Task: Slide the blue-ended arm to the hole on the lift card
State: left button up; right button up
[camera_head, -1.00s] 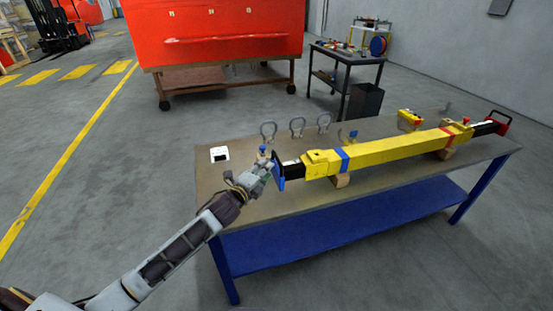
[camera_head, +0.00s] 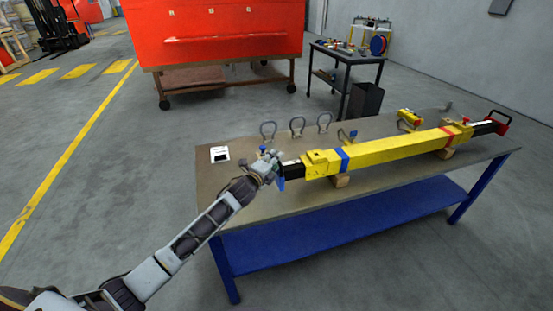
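A long yellow lifting beam (camera_head: 395,150) lies across the table on wooden blocks. A blue end piece (camera_head: 281,184) shows just below my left gripper (camera_head: 274,165). The gripper is at the arm's outer end and covers most of its handle. I cannot tell whether its fingers are closed on it. A white card (camera_head: 220,154) with a dark mark lies at the table's left; I cannot read it. No hole can be made out. My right gripper is not in view.
Several shackles, one of them grey (camera_head: 268,129), stand along the back of the table (camera_head: 240,205). A red-ended arm (camera_head: 490,126) sticks out at the beam's right end. A cart (camera_head: 347,58) and a dark bin (camera_head: 365,101) stand behind.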

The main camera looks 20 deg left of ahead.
pick_arm(q)
jog(key=shift+x, duration=0.95)
grip_shut()
